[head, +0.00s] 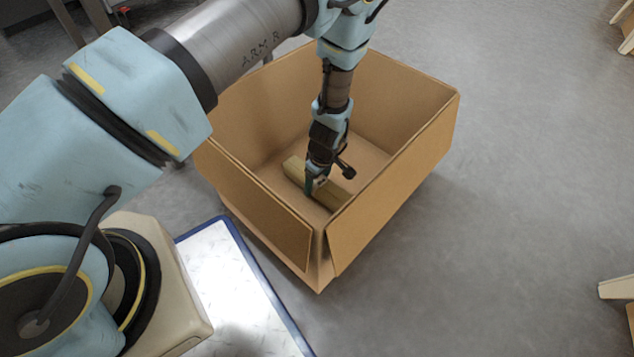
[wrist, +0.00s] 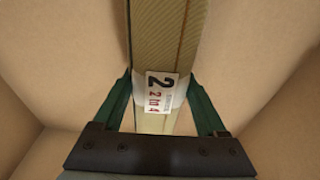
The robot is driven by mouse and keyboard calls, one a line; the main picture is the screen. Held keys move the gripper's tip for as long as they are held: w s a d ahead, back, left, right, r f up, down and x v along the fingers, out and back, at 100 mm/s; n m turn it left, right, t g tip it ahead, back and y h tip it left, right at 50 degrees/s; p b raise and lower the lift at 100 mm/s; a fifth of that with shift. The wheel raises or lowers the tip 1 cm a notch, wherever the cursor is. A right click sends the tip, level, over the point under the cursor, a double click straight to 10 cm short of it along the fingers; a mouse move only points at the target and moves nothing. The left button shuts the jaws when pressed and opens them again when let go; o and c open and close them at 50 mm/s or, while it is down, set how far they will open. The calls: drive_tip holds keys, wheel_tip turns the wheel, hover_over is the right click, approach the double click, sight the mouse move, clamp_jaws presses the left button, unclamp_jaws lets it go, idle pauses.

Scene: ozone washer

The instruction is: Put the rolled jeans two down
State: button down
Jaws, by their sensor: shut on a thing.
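The rolled jeans two (wrist: 167,40) is a long olive-tan roll. A white label on it shows a large 2 in the wrist view. In the head view the roll (head: 294,170) lies low inside an open cardboard box (head: 397,195). My gripper (head: 317,187) reaches down into the box. In the wrist view its green fingers (wrist: 160,98) stand on both sides of the roll at the label, shut on it. The roll's lower end is hidden behind the gripper body. I cannot tell whether the roll touches the box floor.
The box walls rise around my gripper on all sides, with the near corner at the front. A white plate with a blue edge (head: 240,290) lies at the lower left. The grey floor (head: 520,170) at right is clear. Pale wooden pieces (head: 617,288) show at the right edge.

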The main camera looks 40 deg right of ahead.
sight(322, 183)
unclamp_jaws()
drive_tip(key=shift+f, duration=0.1)
wheel_tip(322, 183, up, 12)
drive_tip(key=s+p, duration=0.1)
drive_tip(key=p, duration=0.4)
drive_tip(key=shift+s+d, duration=0.15)
drive_tip(key=shift+s, duration=0.2)
